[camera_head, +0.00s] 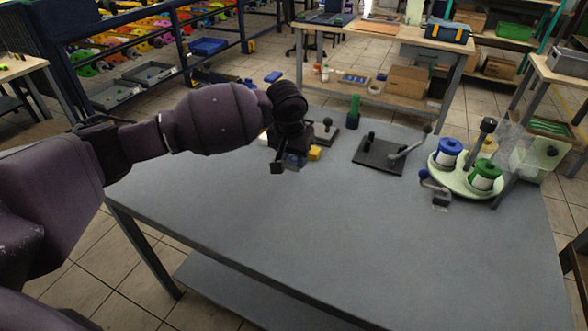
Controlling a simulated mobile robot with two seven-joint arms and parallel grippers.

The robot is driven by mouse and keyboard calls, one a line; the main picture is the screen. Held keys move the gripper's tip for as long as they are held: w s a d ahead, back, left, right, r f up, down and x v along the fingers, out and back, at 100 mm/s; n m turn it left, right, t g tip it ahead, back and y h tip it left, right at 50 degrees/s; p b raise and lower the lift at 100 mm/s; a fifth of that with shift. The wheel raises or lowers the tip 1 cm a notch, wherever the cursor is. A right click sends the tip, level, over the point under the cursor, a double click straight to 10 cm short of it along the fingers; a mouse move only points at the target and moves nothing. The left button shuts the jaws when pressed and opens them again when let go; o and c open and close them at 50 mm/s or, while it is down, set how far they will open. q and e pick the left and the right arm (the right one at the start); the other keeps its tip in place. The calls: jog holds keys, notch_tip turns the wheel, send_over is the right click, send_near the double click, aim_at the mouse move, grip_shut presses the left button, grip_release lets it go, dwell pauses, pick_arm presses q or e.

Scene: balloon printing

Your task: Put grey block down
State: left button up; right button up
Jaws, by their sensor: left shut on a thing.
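My left gripper (283,164) reaches in from the left and points down over the far left part of the grey table (330,225). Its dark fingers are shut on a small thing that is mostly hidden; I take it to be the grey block. A bluish-grey patch (296,160) shows beside the fingers, but it is too small to make out clearly. I cannot tell whether the held thing touches the tabletop. A yellow block (315,153) lies just right of the fingers. My right gripper is not in view.
Behind the gripper stand a small dark lever stand (326,131) and a green cylinder (353,110). A black plate with a lever (380,152) lies further right. A round pale stand (455,178) carries blue and green spools. The table's front and middle are clear.

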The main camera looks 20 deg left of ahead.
aim_at(293, 170)
pick_arm(q)
jog(key=shift+s+b+x, duration=0.2)
jog(key=shift+s+x, duration=0.05)
jog(key=shift+x, duration=0.85)
jog(key=shift+s+b+x, duration=0.15)
jog(key=shift+s+x, duration=0.05)
jog(key=shift+x, duration=0.9)
